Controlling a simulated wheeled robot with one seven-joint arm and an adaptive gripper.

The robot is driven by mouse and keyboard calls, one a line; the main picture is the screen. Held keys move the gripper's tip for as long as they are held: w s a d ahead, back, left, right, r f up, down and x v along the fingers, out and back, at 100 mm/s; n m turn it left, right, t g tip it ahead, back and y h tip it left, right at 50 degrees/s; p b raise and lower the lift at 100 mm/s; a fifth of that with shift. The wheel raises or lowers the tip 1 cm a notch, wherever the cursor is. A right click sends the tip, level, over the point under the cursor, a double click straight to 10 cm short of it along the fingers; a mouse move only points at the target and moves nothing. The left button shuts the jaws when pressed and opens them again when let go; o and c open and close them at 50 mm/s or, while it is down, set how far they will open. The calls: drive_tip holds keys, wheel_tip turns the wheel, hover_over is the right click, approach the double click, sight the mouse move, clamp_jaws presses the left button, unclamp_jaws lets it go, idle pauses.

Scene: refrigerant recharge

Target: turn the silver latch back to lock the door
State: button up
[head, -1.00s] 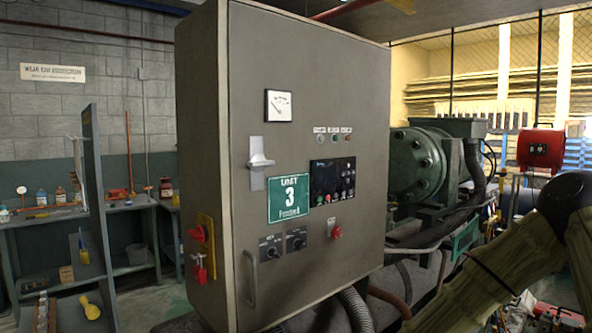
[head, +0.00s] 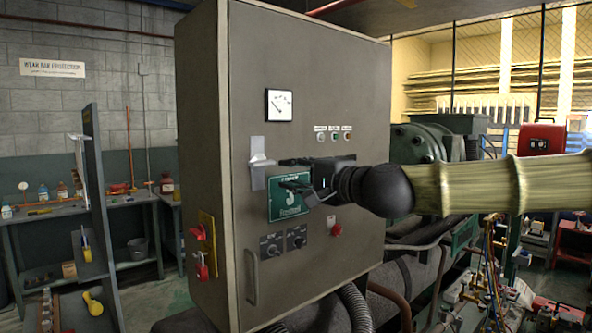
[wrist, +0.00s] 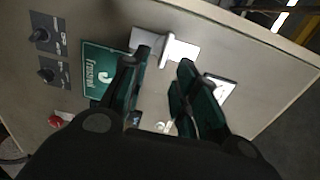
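The silver latch (head: 257,174) sits on the front of the grey cabinet door (head: 300,75), left of the green Unit 3 sign (head: 287,207). My gripper (head: 281,171) is just right of the latch, in front of the sign, and hides part of the sign and the control panel. In the wrist view my gripper (wrist: 165,58) is open, with the latch handle (wrist: 168,48) showing between and just beyond the fingertips. I cannot tell whether a finger touches it.
Red locks (head: 201,265) hang on the cabinet's left side. A door handle (head: 252,277), black knobs (head: 271,246) and a red knob (head: 337,229) stick out below the latch. A gauge (head: 279,105) is above. Green machinery stands behind at right.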

sight(265, 164)
drive_tip(key=shift+r+x, duration=0.2)
drive_tip(key=shift+x, duration=1.25)
drive_tip(key=shift+r+x, duration=0.2)
drive_tip(key=shift+x, duration=1.3)
drive_tip(key=shift+r+x, duration=0.2)
drive_tip(key=shift+x, duration=1.25)
drive_tip(key=shift+w+a, duration=0.1)
drive_tip(key=shift+w, duration=0.1)
drive_tip(key=shift+c, duration=0.5)
drive_tip(key=c, duration=0.3)
clamp_jaws()
